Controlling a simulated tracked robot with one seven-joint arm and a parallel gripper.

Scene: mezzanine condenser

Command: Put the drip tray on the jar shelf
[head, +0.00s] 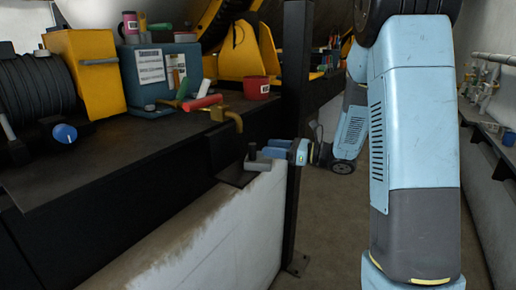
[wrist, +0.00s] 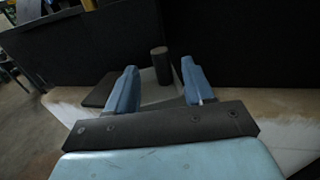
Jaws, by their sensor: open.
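What looks like the drip tray, a small flat grey piece (head: 258,165) with a dark upright post (head: 252,152), sits on a dark plate (head: 234,177) on top of the pale wall. In the wrist view, the post (wrist: 160,62) stands between and a little beyond my blue fingers, and the grey piece (wrist: 157,92) shows below it. My gripper (head: 277,150) is open and comes from the right, close to the post. In the wrist view, my gripper (wrist: 160,72) has a gap between its fingers. Contact cannot be told. I cannot identify the jar shelf for certain.
A dark bench (head: 130,150) at left holds a yellow box (head: 88,70), a teal box (head: 160,75), a red mug (head: 256,87) and a brass tap (head: 225,113). A dark post (head: 295,110) stands beside my gripper. A ledge with fittings (head: 486,110) runs along the right wall.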

